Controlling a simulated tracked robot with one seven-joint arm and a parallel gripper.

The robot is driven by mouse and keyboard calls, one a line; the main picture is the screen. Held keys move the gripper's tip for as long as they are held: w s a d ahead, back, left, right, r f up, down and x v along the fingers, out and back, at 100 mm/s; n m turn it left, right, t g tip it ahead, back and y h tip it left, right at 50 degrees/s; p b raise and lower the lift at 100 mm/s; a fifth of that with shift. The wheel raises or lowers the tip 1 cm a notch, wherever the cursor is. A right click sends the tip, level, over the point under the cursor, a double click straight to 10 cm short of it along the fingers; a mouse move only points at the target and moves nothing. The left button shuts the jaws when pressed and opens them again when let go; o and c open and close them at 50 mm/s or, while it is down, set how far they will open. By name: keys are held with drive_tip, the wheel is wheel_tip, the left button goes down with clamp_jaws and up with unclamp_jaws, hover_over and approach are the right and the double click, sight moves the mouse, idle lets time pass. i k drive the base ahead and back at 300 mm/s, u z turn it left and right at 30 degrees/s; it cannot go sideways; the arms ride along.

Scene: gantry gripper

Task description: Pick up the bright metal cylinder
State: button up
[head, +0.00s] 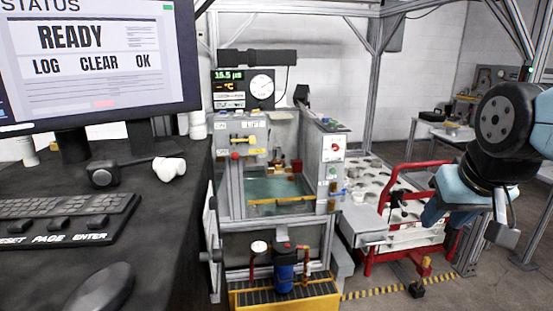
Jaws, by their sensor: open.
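I cannot make out a bright metal cylinder for certain in the head view. A white rack with several round holes (369,166) stands right of centre, and what sits in its holes is too small to tell. My gripper (507,222) hangs at the right side below my blue and black arm, partly hidden by it. It is open, with nothing visible in it, and appears to the right of the rack and the red frame.
A water tank (272,190) with a control panel stands in the centre. A red tubular frame (394,180) borders the rack. A dark desk with a monitor (95,70) and keyboard (65,220) fills the left. Grey gantry posts rise behind. Some floor is clear at lower right.

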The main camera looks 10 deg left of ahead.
sight(276, 151)
drive_tip(key=i, duration=1)
